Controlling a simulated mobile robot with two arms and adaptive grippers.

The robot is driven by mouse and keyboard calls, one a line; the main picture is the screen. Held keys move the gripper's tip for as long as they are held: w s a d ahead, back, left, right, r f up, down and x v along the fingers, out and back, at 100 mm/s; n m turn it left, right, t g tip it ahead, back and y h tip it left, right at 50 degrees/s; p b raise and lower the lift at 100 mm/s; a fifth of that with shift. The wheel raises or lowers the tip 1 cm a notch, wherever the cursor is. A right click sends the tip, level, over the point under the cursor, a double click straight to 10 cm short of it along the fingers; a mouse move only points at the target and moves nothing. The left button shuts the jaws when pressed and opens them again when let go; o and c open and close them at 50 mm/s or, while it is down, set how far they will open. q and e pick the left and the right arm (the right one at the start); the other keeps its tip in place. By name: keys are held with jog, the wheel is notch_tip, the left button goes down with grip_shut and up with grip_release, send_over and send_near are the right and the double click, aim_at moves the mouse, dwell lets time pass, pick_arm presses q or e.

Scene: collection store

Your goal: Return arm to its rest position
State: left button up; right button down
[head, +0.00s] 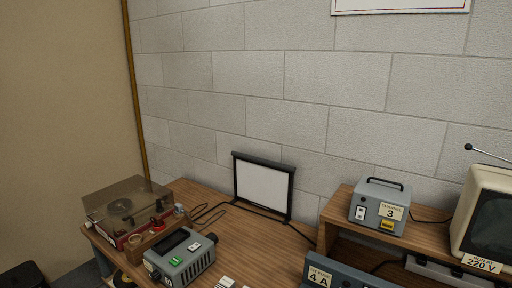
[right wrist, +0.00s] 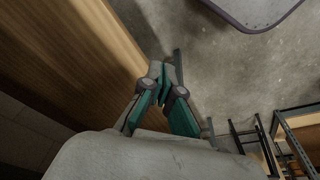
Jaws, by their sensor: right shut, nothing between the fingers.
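My right gripper (right wrist: 160,72) shows in the right wrist view with its green and grey fingers brought together and nothing between them. It hangs over a grey concrete floor (right wrist: 205,75), beside a wooden panel or furniture side (right wrist: 75,50) at the left. I cannot tell whether it touches the wood. Neither gripper shows in the head view, and my left gripper is not in view.
A wooden desk (head: 245,240) against a block wall holds a record player (head: 120,208), a grey device (head: 180,258) and a small screen (head: 263,190). A raised shelf (head: 338,205) carries a grey box (head: 378,207) and a television (head: 485,215). Dark-framed shelving (right wrist: 290,125) stands at the lower right in the wrist view.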

jog(key=s+d+f+b, duration=0.1)
jog(key=s+f+b, duration=0.1)
jog(key=s+f, duration=0.6)
jog(key=s+d+f+g+b, duration=0.1)
jog(key=s+d+f+b, duration=0.1)
jog(key=s+f, duration=0.7)
notch_tip(320, 180, down, 7)
jog(key=shift+r+b, duration=0.1)
jog(key=shift+b, duration=0.45)
